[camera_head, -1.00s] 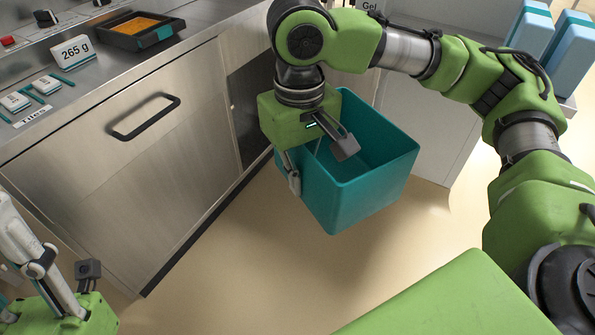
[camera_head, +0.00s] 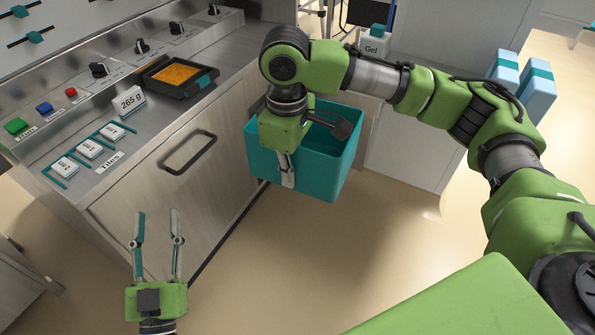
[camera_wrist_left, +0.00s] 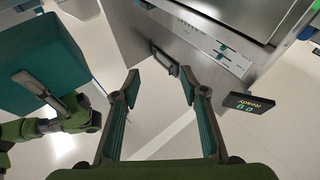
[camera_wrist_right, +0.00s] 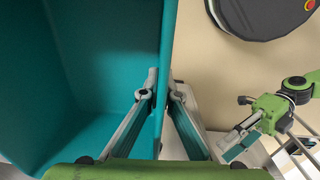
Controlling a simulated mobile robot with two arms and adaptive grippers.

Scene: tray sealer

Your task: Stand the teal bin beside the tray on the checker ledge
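The teal bin (camera_head: 325,176) hangs in the air in front of the steel cabinet, open side up. My right gripper (camera_head: 312,152) is shut on its wall; in the right wrist view one finger is inside the bin (camera_wrist_right: 105,60) and the other outside. My left gripper (camera_head: 157,225) is open and empty, low in front of the cabinet. In the left wrist view the bin (camera_wrist_left: 45,75) shows at upper left. I cannot tell which surface is the checker ledge.
The counter (camera_head: 75,130) carries white tiles (camera_head: 88,149) in teal guides and coloured buttons. A cabinet handle (camera_head: 188,152) juts out below. A Gel bottle (camera_head: 374,46) and blue-and-teal containers (camera_head: 537,90) stand farther right. The floor (camera_head: 330,260) in front is clear.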

